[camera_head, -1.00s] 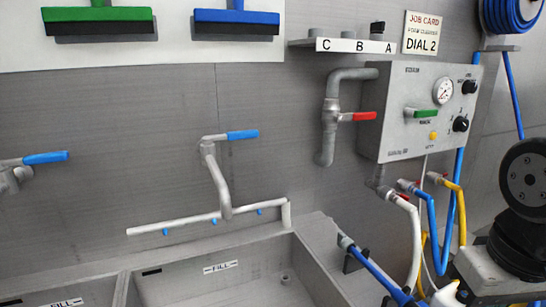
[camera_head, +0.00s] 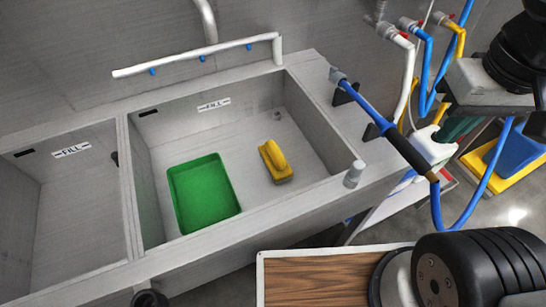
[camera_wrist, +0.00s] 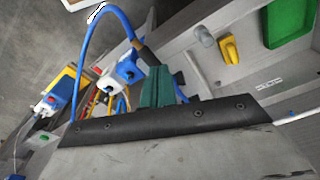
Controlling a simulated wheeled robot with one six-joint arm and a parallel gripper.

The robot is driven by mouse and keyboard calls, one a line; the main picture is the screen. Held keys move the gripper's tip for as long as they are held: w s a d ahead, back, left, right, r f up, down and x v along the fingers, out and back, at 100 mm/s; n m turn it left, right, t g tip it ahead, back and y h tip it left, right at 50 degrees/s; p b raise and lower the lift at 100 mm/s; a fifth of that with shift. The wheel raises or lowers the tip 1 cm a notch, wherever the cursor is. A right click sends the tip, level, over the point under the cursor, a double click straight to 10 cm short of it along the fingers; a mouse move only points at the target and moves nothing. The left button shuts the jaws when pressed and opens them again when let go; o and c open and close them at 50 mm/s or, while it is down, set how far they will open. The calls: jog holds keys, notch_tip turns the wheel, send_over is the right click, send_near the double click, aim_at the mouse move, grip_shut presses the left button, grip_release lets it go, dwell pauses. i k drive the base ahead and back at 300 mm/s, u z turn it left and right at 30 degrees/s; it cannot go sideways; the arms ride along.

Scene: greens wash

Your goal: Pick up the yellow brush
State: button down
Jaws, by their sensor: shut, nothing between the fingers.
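The yellow brush (camera_head: 274,158) lies on the floor of the right-hand sink basin (camera_head: 318,150), right of a green tray (camera_head: 203,192). A gap separates them. The brush has a yellow arched handle on top. In the wrist view the brush (camera_wrist: 230,48) shows at upper right, beside the green tray (camera_wrist: 287,22). My gripper (camera_wrist: 165,122) fills the lower part of the wrist view as a dark, screwed edge on a grey plate. It is shut and empty, well apart from the brush. The head view does not clearly show its fingertips.
A grey post (camera_head: 354,173) stands on the basin's front right rim. A blue spray lance (camera_head: 372,116) rests in black holders right of the basin. A white pipe (camera_head: 200,54) runs behind it. A wooden board (camera_head: 325,278) lies in front. The left basin (camera_head: 75,205) looks empty.

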aim_at(279, 168)
jog(key=u, duration=0.05)
jog(key=k, duration=0.5)
jog(key=u, duration=1.25)
jog(key=i, duration=0.5)
jog(key=z, duration=0.95)
